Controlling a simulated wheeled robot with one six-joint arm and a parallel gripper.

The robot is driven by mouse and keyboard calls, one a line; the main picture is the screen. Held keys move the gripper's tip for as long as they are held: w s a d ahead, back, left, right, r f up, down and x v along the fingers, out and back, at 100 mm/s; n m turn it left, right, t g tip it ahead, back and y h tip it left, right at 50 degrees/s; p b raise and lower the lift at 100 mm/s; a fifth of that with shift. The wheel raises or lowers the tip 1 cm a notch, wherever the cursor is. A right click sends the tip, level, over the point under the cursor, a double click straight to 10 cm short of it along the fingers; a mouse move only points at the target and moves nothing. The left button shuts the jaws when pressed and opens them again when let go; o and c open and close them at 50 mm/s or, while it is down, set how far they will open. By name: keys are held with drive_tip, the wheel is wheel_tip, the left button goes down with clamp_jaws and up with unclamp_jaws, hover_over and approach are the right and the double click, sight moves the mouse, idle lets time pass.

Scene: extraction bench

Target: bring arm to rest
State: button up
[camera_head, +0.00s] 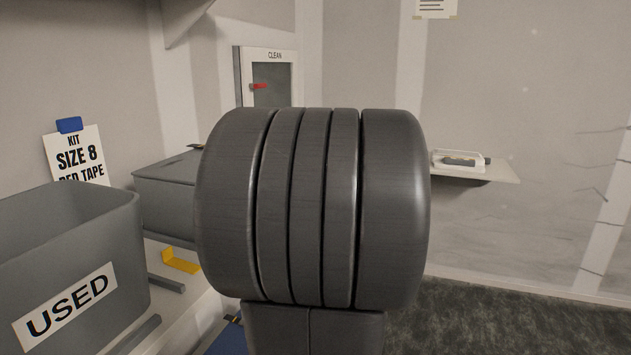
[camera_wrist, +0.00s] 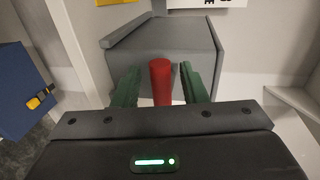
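In the wrist view, my gripper (camera_wrist: 160,78) shows two green fingers standing apart, with a red cylinder (camera_wrist: 162,82) between them. A gap shows on each side of the cylinder, so the fingers do not appear to grip it. Its lower end is hidden behind the gripper body. A grey box-like thing (camera_wrist: 168,38) lies beyond the fingertips; I cannot tell whether the cylinder is fixed to it. In the head view, my own dark arm link fills the middle, and the gripper is hidden.
The head view shows a grey bin labelled USED (camera_head: 130,250), another grey bin (camera_head: 165,203), a kit sign (camera_head: 75,155), a CLEAN cabinet (camera_head: 272,78) with a red handle, and a wall shelf (camera_head: 500,172) with a white tray. A blue box (camera_wrist: 22,88) shows in the wrist view.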

drive_tip(key=shift+w+a+f, duration=0.15)
drive_tip(key=shift+w+a, duration=0.05)
drive_tip(key=shift+a, duration=0.5)
drive_tip(key=shift+d, duration=0.15)
drive_tip(key=v, duration=1.3)
drive_tip(key=x, duration=1.3)
drive_tip(key=shift+a+r+p, duration=0.2)
drive_tip(key=shift+r+p, duration=0.05)
drive_tip(key=shift+p, duration=0.3)
drive_tip(key=m+p, duration=0.1)
drive_tip(key=p, duration=0.1)
drive_tip(key=m+p, duration=0.1)
drive_tip(key=shift+d+r+g+p, duration=0.1)
drive_tip(key=shift+r+g+p, duration=0.2)
drive_tip(key=shift+p, duration=0.1)
drive_tip(key=shift+f+m, duration=0.1)
drive_tip(key=shift+m, duration=0.2)
drive_tip(key=shift+p, duration=0.5)
drive_tip(key=shift+f, duration=0.1)
